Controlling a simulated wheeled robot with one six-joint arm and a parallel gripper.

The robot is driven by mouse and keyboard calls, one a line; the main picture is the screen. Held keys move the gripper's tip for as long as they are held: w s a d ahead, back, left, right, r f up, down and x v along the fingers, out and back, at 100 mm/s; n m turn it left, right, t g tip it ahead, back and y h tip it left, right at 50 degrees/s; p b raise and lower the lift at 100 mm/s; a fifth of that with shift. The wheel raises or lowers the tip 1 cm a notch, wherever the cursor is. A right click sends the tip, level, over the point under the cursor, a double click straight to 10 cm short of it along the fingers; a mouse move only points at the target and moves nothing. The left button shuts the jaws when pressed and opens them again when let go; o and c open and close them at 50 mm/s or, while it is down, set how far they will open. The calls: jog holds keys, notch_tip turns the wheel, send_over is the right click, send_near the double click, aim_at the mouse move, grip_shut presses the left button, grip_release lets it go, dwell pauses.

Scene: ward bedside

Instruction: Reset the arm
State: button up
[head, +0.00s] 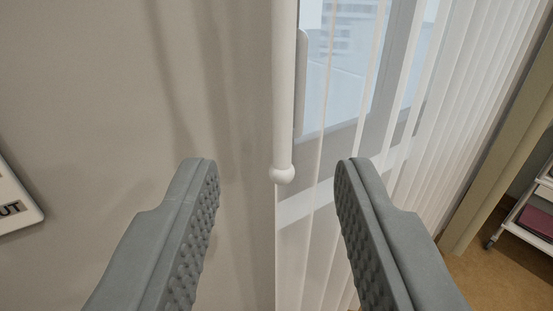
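My gripper (277,172) shows in the head view with its two grey, textured fingers wide apart. It is open, and nothing is held between the fingers. How far the rod is from the fingers in depth I cannot tell.
A window (345,65) with sheer white vertical curtains (460,90) is behind the rod. A plain beige wall (90,80) fills the left, with part of a white sign (15,205) at the edge. A white wheeled cart (530,222) stands at right on the brown floor (510,280).

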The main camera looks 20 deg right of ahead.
jog(key=s+a+f+n+y, duration=0.1)
jog(key=s+a+f, duration=0.1)
jog(key=s, duration=0.6)
jog(key=s+a+f+n+y, duration=0.1)
jog(key=s+f, duration=0.3)
jog(key=s, duration=0.4)
jog(key=s+a+f+n+y, duration=0.1)
jog(key=s+a+f+y, duration=0.2)
jog(key=s, duration=0.5)
jog(key=shift+s+a+f, duration=0.25)
jog(key=shift+f, duration=0.05)
